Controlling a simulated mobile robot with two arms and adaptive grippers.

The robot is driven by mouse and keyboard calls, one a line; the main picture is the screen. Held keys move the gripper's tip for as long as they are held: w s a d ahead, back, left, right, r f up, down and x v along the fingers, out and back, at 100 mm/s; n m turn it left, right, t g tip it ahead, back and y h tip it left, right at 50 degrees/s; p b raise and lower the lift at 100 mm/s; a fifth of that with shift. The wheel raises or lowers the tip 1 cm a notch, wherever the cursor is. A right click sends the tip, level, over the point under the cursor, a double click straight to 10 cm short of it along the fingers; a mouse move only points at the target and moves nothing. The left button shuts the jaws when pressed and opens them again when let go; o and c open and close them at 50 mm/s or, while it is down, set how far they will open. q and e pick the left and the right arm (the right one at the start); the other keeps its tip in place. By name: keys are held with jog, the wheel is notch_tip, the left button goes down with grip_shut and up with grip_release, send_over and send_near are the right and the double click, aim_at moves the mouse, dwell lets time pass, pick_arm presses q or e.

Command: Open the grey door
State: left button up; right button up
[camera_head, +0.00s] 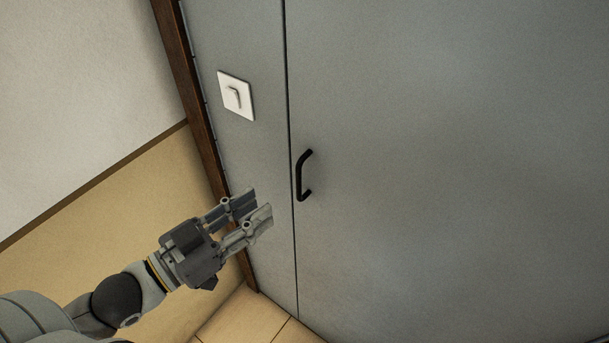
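The grey door (450,180) fills the right side of the head view, and a dark seam runs along its left edge. Its black bar handle (302,176) is fixed near that seam. The door looks flush with the grey panel to its left. My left gripper (257,208) is left of and below the handle, apart from it, in front of the grey panel. Its two fingers are parted with a narrow gap and nothing shows between them. My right gripper is out of view.
A white square plate with a small lever (236,95) is on the grey panel (262,150). A dark brown wooden post (196,100) borders the panel. A white and tan wall (90,120) is at the left. Tan floor tiles (245,318) show at the bottom.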

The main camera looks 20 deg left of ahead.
pick_arm(q)
jog(key=shift+x, duration=1.45)
jog(key=p, duration=0.2)
send_over(299, 200)
jog(key=shift+w+a, duration=0.1)
jog(key=shift+w, duration=0.15)
grip_shut()
